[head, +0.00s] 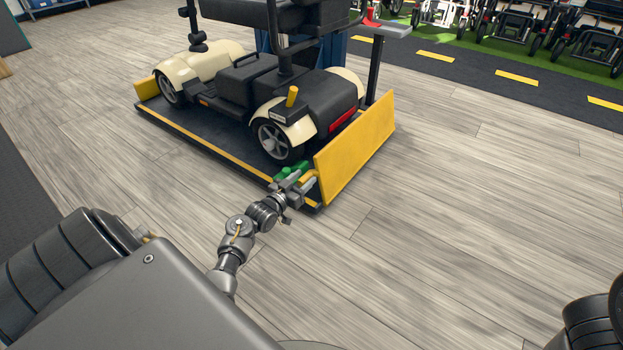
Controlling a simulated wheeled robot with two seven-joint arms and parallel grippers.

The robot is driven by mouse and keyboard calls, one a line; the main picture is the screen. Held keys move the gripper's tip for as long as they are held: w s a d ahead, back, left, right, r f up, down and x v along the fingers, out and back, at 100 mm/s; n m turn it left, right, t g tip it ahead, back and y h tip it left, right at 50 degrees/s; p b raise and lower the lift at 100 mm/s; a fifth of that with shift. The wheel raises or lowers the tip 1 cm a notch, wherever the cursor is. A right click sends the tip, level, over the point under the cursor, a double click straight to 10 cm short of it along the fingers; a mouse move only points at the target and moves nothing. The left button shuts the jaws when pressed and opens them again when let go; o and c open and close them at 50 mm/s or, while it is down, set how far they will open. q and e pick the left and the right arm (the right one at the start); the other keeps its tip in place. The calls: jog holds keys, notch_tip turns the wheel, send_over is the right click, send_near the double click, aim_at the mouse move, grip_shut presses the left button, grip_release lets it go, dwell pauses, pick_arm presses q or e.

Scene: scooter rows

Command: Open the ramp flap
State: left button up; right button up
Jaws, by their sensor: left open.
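The ramp flap (358,145) is a yellow panel standing raised at the right end of a low dark platform (208,147). A cream and black mobility scooter (270,95) stands on the platform. My left gripper (306,181) is open at the near lower corner of the flap, close to a green part (291,172) and a small yellow piece there. I cannot tell whether the fingers touch them. My right gripper is not in view.
A post with a grey top and red part (385,25) stands behind the flap. Wheelchairs (510,30) line the green strip at the back right. The wood floor (480,200) right of the flap is clear.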

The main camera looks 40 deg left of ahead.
pick_arm(q)
jog(key=shift+w+d, duration=0.1)
jog(key=shift+w, duration=0.1)
jog(key=shift+d, duration=0.1)
jog(key=shift+w+d, duration=0.1)
jog(key=shift+w, duration=0.05)
jog(key=shift+c, duration=0.5)
grip_shut()
